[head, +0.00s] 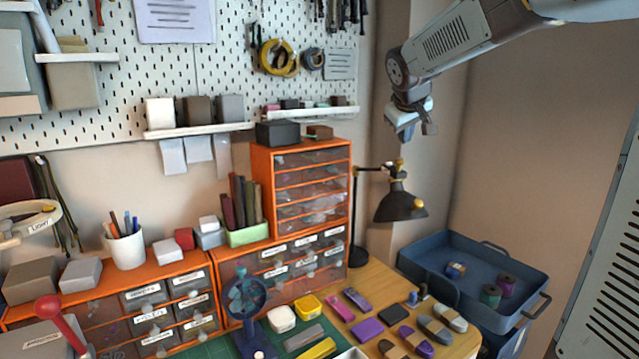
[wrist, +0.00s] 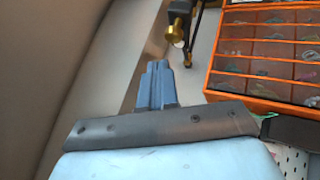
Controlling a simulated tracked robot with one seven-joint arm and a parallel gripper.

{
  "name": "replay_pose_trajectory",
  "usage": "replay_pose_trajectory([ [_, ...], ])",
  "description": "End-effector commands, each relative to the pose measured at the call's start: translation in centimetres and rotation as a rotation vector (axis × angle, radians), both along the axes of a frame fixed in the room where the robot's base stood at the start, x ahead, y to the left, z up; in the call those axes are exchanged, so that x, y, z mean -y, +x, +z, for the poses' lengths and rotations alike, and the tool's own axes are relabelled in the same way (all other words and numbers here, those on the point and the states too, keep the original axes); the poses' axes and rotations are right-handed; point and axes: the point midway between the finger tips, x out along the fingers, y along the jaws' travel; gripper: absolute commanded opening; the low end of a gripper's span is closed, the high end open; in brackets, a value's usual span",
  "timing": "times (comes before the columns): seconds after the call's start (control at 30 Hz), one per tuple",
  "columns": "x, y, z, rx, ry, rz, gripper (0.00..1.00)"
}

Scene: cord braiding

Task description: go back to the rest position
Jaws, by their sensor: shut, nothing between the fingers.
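My gripper (head: 405,130) hangs high at the upper right in the head view, in front of the corner of the wall and above the black desk lamp (head: 400,204). It is clear of the table and touches nothing. In the wrist view my gripper's fingers (wrist: 157,82) lie together, shut and empty. Part of the lamp (wrist: 178,30) shows beyond the fingertips.
Orange drawer cabinets (head: 262,190) stand at the back, also in the wrist view (wrist: 212,75). A blue tray (head: 530,272) with several spools is at the right. Small tools and a blue stand (head: 247,300) occupy the table (head: 375,275). The air around my gripper is free.

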Motion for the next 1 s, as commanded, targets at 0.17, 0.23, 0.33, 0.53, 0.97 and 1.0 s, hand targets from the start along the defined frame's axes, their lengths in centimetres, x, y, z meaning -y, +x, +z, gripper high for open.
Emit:
replay_pose_trajectory([
  [0.17, 0.7, -6.8, -0.8, -0.030, 0.081, -0.052, 0.00],
  [0.23, 0.9, -9.3, -1.2, -0.042, 0.112, -0.072, 0.00],
  [0.33, 1.0, -12.9, -2.2, -0.061, 0.157, -0.099, 0.00],
  [0.53, 0.7, -19.8, -4.5, -0.096, 0.242, -0.151, 0.00],
  [0.97, -0.8, -31.3, -10.5, -0.163, 0.391, -0.238, 0.00],
  [1.0, -0.9, -31.8, -10.8, -0.167, 0.398, -0.243, 0.00],
])
